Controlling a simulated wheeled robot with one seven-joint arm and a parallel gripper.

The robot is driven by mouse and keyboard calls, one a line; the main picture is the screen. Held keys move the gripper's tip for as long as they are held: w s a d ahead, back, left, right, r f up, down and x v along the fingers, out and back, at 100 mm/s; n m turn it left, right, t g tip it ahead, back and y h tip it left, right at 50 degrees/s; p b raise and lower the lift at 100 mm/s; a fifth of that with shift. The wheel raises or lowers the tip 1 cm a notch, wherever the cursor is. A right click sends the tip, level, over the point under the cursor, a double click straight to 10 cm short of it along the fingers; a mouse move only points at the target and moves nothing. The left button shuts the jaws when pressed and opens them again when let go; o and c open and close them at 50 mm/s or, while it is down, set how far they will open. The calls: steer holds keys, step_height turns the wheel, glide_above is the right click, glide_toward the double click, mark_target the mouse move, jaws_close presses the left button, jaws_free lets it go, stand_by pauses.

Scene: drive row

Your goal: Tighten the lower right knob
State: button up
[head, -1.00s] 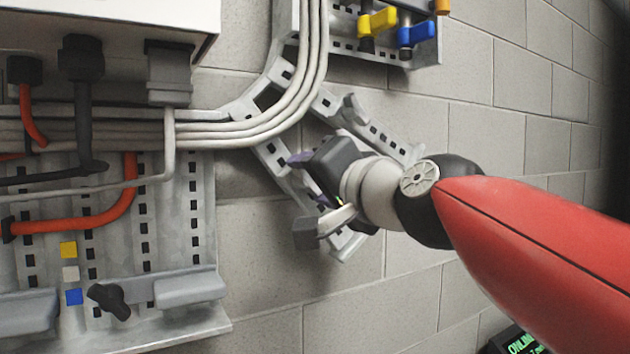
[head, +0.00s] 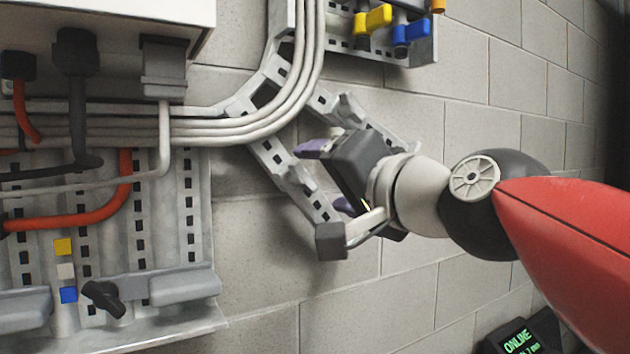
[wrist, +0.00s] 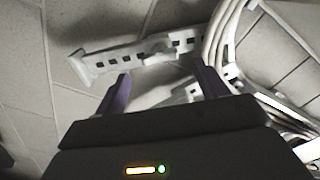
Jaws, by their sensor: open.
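A black knob (head: 103,298) is on the lower part of the perforated panel, at the lower left of the head view. Its handle is tilted, sloping down to the right. It is the only such knob I can make out there. My gripper (head: 327,178) is open and empty, with its two purple fingers apart. It is well to the right of the knob and higher in the picture, in front of the grey slotted bracket. The wrist view shows the open fingers (wrist: 162,72) with the bracket and wall beyond them; I cannot see the knob there.
Grey ledges (head: 185,286) flank the knob, with yellow, white and blue squares (head: 66,270) at its left. An orange cable (head: 80,220) and grey cables (head: 230,128) run above. Yellow and blue handles (head: 373,20) sit at upper right. Bare block wall (head: 255,240) lies between panel and gripper.

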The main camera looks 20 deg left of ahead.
steer(key=shift+v, duration=1.5)
steer(key=shift+f, duration=0.1)
steer(key=s+d+f+g+h+p, duration=0.15)
steer(key=d+f+h, duration=0.35)
steer(key=d+f, duration=0.65)
steer(key=d+f+g+h+p, duration=0.15)
steer(key=d+f+h, duration=0.6)
steer(key=f, duration=0.75)
steer(key=s+d+f+g+h+p, duration=0.1)
steer(key=s+d+f+g, duration=0.1)
steer(key=s+d+f, duration=0.5)
step_height(320, 180, down, 3)
steer(key=shift+s+d+r+g, duration=0.1)
steer(key=shift+s+d+g, duration=0.25)
steer(key=shift+d, duration=0.55)
steer(key=shift+w+h, duration=0.1)
steer(key=shift+h, duration=0.15)
